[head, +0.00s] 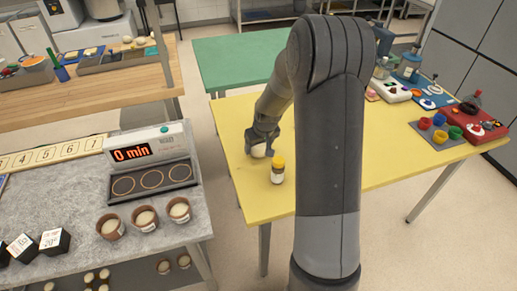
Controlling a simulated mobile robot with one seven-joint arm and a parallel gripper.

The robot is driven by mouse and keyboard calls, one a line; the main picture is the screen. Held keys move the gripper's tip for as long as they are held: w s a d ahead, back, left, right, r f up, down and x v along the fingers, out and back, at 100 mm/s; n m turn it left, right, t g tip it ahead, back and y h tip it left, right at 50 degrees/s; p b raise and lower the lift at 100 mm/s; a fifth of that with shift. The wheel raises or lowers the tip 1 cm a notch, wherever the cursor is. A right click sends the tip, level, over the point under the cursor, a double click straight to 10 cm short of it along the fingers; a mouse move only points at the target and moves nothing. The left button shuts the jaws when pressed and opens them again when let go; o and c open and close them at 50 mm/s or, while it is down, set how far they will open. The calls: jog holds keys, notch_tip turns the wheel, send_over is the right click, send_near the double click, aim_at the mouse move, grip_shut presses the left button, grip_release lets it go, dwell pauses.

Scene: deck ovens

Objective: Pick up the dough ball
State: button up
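A small pale round thing, which looks like the dough ball (258,151), is at the left part of the yellow table (230,115). My gripper (260,146) is right at it, with its dark fingers reaching down around or beside it and hiding part of it. I cannot tell whether the fingers press on the ball, or whether the ball rests on the table or is slightly raised.
Colourful containers (440,137) crowd the yellow table's right end. A green table (235,58) stands behind.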

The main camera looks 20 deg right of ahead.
jog(key=c, duration=0.7)
jog(key=shift+r, duration=0.1)
